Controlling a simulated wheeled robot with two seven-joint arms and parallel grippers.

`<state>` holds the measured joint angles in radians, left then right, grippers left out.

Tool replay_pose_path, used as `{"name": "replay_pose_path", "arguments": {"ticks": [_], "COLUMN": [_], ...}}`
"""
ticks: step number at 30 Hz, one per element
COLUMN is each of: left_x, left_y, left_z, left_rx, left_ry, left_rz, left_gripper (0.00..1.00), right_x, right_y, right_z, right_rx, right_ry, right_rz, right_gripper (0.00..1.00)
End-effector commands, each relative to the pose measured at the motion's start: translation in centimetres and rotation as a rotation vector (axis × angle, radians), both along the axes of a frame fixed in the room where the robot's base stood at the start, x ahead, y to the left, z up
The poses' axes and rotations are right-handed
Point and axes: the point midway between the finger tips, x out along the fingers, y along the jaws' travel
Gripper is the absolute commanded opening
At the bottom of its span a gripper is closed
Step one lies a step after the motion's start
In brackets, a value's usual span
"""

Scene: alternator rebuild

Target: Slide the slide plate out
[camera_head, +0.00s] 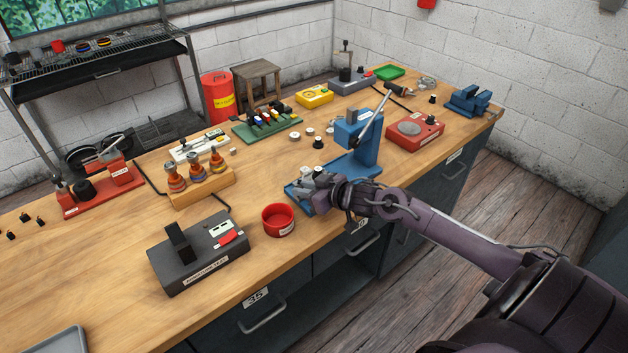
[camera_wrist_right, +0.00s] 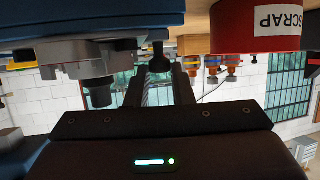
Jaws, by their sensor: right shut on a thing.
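A blue press (camera_head: 366,140) with a lever stands near the bench's front edge. Its low blue base (camera_head: 300,192) reaches left under my right gripper (camera_head: 325,182). A grey metal plate-like part (camera_wrist_right: 75,52), probably the slide plate, shows beside the blue base in the right wrist view. A black knob (camera_wrist_right: 159,62) sits between the fingers of my right gripper (camera_wrist_right: 160,78), which is shut on it. The knob seems to belong to the grey part, but the join is hard to see. My left gripper is not in view.
A red scrap bowl (camera_head: 278,219) stands just left of the press base; it also shows in the wrist view (camera_wrist_right: 235,32). A dark tester (camera_head: 198,255) stands further left, and a red box (camera_head: 415,132) right of the press.

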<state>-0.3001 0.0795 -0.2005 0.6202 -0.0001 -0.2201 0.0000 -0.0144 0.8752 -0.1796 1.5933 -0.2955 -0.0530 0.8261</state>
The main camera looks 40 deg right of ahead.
Motion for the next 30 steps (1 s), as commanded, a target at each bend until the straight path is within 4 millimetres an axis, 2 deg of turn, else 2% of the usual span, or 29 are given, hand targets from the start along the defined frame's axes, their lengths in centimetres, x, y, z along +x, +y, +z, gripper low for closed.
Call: {"name": "replay_pose_path", "arguments": {"ticks": [1, 6, 7, 12, 23, 30], "left_x": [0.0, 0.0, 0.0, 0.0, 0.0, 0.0], "left_y": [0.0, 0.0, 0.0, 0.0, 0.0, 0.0], "left_z": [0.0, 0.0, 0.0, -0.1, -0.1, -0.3], "left_rx": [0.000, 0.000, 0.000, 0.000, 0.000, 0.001], "left_ry": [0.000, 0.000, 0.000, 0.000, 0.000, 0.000], "left_rz": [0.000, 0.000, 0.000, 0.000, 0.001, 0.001], "left_gripper": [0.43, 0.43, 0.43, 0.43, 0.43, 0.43], "right_x": [-0.1, -0.1, -0.1, -0.1, -0.4, -2.9], "right_y": [0.6, 0.6, 0.6, 0.5, 0.2, -0.4], "right_z": [0.0, -0.1, -0.1, -0.1, 0.1, 0.9], "right_rx": [0.004, 0.005, 0.005, 0.005, 0.001, 0.000], "right_ry": [0.000, 0.000, 0.000, 0.000, 0.000, 0.004], "right_rz": [0.010, 0.013, 0.013, 0.011, 0.008, 0.010], "right_gripper": [0.00, 0.00, 0.22, 0.43, 0.43, 0.43]}}
